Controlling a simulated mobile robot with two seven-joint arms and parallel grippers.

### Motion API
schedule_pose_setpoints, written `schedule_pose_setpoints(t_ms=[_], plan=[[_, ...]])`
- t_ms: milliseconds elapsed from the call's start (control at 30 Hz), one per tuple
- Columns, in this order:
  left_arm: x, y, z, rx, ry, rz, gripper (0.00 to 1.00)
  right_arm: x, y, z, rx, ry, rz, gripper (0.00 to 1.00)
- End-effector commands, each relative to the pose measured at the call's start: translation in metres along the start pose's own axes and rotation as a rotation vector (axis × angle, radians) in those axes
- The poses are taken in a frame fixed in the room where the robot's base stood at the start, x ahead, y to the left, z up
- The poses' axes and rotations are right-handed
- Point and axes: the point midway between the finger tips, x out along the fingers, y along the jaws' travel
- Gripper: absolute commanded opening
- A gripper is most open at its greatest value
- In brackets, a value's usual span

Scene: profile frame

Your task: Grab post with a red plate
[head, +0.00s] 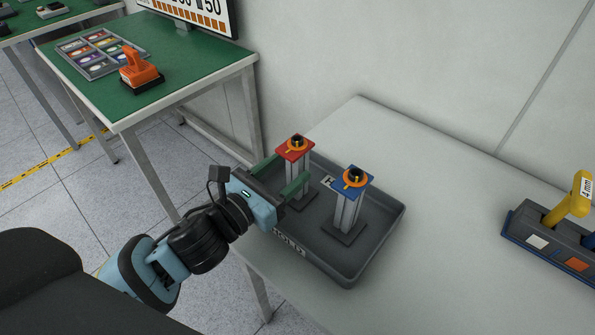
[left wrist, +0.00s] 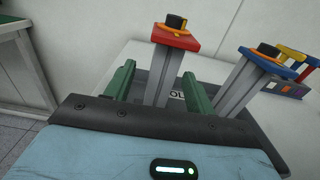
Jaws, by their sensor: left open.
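The post with a red plate (head: 295,150) stands upright at the back left of a grey tray (head: 374,254), with an orange ring and black knob on top. It also shows in the left wrist view (left wrist: 174,38). A similar post with a blue plate (head: 350,184) stands to its right in the same tray. My left gripper (head: 281,176) is open at the red-plate post, below the plate. In the left wrist view its green fingers (left wrist: 158,88) stand on either side of the post's shaft, with gaps visible. The right gripper is not in view.
The tray sits on a light grey table (head: 455,210) near its left edge. A dark holder with yellow and blue handled tools (head: 555,245) is at the right. A green-topped table (head: 185,75) with an orange stamp-like object (head: 140,70) stands at the upper left. A wall is behind.

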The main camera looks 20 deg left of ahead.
Motion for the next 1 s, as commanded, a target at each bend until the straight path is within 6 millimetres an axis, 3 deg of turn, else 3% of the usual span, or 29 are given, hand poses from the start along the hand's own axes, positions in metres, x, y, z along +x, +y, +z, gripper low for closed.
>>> schedule_pose_setpoints(t_ms=[400, 733, 1000], plan=[[0.046, -0.004, -0.001, -0.002, -0.001, 0.000, 0.55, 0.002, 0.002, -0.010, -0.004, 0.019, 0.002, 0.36], [0.051, -0.004, -0.001, -0.001, 0.000, -0.001, 0.55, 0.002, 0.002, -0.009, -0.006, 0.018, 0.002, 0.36], [0.051, -0.004, -0.001, -0.001, 0.001, -0.001, 0.19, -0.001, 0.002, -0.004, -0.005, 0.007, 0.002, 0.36]])
